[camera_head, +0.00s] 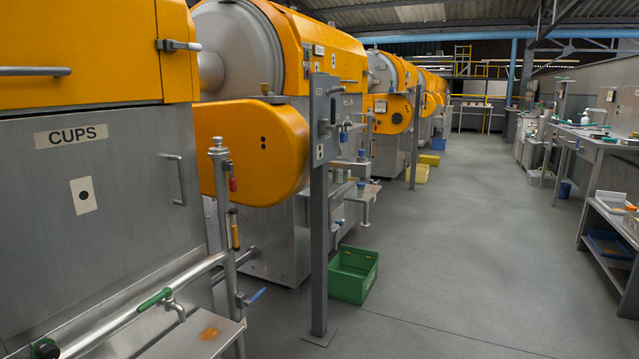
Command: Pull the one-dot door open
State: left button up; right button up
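The one-dot door (125,235) is a grey metal panel at the left, on the nearest machine. It bears a "CUPS" label (84,135) and below it a white plate with one black dot (83,195). A vertical bar handle (175,180) sits near its right edge. The door looks shut, flush with the machine front. Neither of my grippers is in view.
A pipe with a green-handled valve (155,299) and a metal shelf (195,335) stand in front of the door's lower part. An upright pipe (222,215), a grey post (319,210) and a green crate (353,274) are to the right. The aisle floor is clear.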

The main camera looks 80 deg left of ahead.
aim_at(89, 200)
jog(key=u, duration=3.7)
jog(key=i+l+u, duration=0.1)
jog(key=l, duration=0.55)
jog(key=i+l, duration=0.35)
jog(key=i+l+u, duration=0.15)
jog(key=i+l, duration=0.15)
jog(key=l, duration=0.15)
jog(key=i+j, duration=0.1)
jog(key=i, duration=0.3)
jog(key=i+j+u, duration=0.15)
jog(key=i, duration=0.25)
